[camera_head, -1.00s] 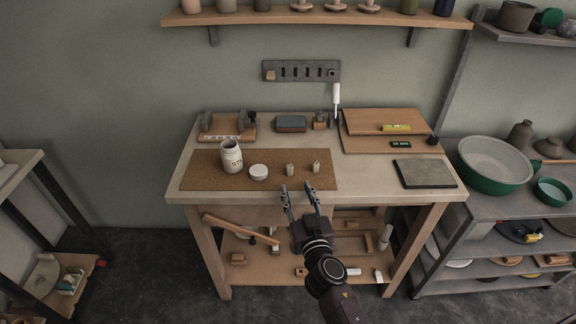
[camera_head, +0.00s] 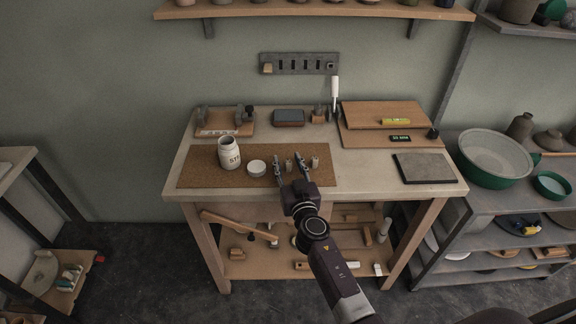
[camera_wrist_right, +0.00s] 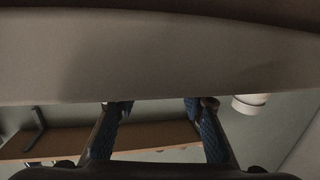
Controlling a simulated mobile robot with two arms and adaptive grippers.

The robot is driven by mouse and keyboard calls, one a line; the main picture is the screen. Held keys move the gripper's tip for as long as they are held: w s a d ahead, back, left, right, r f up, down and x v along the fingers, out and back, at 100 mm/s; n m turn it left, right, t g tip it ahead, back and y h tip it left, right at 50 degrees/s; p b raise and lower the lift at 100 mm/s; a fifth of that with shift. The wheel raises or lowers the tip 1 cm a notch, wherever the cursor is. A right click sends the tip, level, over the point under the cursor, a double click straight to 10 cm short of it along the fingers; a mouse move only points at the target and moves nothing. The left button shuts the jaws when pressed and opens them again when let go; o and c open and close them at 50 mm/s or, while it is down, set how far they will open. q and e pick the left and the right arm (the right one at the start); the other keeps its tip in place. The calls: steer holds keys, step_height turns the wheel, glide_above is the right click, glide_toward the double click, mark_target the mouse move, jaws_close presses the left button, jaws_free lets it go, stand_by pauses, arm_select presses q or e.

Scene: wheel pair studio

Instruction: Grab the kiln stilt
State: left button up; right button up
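On the brown cork mat (camera_head: 205,180) stand two small beige pieces, a left one (camera_head: 289,165) and a right one (camera_head: 315,162). They are too small to tell which is the kiln stilt. My right gripper (camera_head: 288,163) is open over the mat's front part. In the head view the left piece shows between its fingertips and the right piece lies just outside the right finger. I cannot tell whether it touches either. In the right wrist view the fingers (camera_wrist_right: 158,112) are apart with nothing seen held. My left gripper is not in view.
A white jar (camera_head: 229,154) and a white round lid (camera_head: 256,168) stand on the mat, left of the gripper. A grey slab (camera_head: 424,168) and wooden boards (camera_head: 385,116) lie to the right. The table's front middle-right is bare.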

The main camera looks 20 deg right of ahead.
steer(key=shift+c, duration=0.7)
jaws_close()
steer(key=shift+r, duration=0.1)
